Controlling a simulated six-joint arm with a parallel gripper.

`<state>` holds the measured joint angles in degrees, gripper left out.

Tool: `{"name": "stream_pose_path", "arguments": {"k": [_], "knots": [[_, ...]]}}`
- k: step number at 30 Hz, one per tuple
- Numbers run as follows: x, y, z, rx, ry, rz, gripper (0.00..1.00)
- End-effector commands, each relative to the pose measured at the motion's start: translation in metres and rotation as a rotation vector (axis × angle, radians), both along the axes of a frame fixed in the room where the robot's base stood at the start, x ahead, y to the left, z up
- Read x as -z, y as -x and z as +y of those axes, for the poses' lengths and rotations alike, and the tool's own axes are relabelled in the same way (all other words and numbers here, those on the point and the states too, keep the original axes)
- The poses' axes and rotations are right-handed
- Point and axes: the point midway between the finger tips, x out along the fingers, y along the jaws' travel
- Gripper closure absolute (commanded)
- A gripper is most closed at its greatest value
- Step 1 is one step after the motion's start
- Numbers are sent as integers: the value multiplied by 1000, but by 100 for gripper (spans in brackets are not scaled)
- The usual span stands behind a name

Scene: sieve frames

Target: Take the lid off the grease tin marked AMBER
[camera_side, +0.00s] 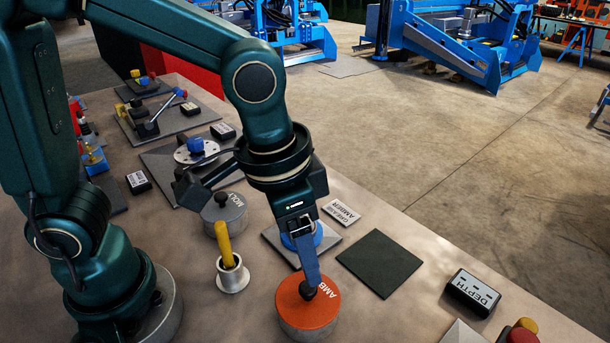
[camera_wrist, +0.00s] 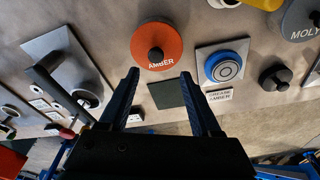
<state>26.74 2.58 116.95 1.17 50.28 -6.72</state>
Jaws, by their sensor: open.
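The AMBER grease tin (camera_side: 308,328) stands upright near the front of the bench, with its orange lid (camera_side: 290,302) on it. The lid has a black knob at its middle and white lettering. In the wrist view the lid (camera_wrist: 172,36) lies just past my fingertips, its knob (camera_wrist: 155,54) in line with the gap between them. My gripper (camera_side: 312,278) points down over the tin, its fingertips overlapping the knob in the side view. In the wrist view my gripper (camera_wrist: 159,74) is open with nothing between its fingers. It appears above the knob; I cannot tell the exact height.
A grey MOLY tin (camera_side: 233,214) and a white cup (camera_side: 233,280) with a yellow handle stand left of my gripper. A blue round piece sits on a grey plate (camera_side: 277,240) behind it. A dark flat mat (camera_side: 380,263) lies bare to the right, before the DEPTH box (camera_side: 473,293).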

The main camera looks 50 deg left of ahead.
Motion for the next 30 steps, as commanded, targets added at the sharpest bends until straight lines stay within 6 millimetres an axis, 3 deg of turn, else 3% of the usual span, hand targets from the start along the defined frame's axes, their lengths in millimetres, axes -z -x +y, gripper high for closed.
{"name": "stream_pose_path", "arguments": {"k": [4,15,26,28,30], "knots": [[11,6,-6,33,-15,29,35],[51,1,-7,32,-15,30,35],[58,0,-8,32,-12,25,35],[58,0,-8,32,-12,25,54],[58,0,-8,32,-12,25,81]]}}
